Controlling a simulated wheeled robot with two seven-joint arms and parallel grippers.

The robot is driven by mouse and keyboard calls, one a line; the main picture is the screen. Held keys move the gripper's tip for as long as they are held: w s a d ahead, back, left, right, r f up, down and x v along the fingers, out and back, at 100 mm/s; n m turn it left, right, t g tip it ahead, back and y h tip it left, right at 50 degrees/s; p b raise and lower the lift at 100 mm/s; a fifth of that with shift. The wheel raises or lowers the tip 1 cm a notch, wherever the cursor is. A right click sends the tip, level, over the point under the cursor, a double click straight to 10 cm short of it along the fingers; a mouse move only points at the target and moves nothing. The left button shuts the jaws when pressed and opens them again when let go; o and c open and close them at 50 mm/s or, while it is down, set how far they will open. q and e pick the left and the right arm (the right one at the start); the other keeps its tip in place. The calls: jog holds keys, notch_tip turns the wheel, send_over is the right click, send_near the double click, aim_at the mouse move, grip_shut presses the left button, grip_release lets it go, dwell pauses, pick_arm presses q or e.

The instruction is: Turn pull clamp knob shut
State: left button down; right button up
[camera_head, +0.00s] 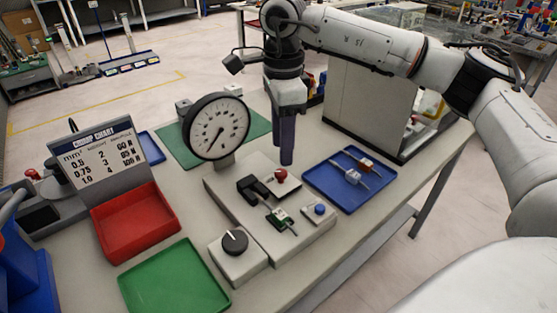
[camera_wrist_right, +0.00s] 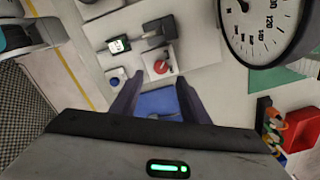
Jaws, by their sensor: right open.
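The pull tester is a pale base (camera_head: 222,200) with a round dial gauge (camera_head: 216,126) at its back. A black clamp (camera_head: 253,187) sits on it beside a small red knob (camera_head: 281,175). A small green connector piece (camera_head: 281,217) lies in front of the clamp. In the right wrist view the red knob (camera_wrist_right: 161,67) appears just beyond my fingertips. My right gripper (camera_head: 287,160) points down above and just behind the red knob, apart from it. Its two fingers (camera_wrist_right: 155,85) are spread with nothing between them. My left gripper is out of view.
A blue tray (camera_head: 325,192) with connectors lies right of the tester. A blue button (camera_head: 320,209) and a black dial knob (camera_head: 235,241) are at the front. Red (camera_head: 107,237) and green (camera_head: 165,290) trays and a crimp chart (camera_head: 95,155) stand left. A grey cabinet (camera_head: 350,105) stands behind.

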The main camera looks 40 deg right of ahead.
aim_at(281, 172)
notch_tip(281, 172, down, 6)
jog(key=shift+r, duration=0.2)
jog(key=shift+f, duration=0.25)
jog(key=shift+w+f, duration=0.1)
jog(key=shift+f, duration=0.05)
grip_shut()
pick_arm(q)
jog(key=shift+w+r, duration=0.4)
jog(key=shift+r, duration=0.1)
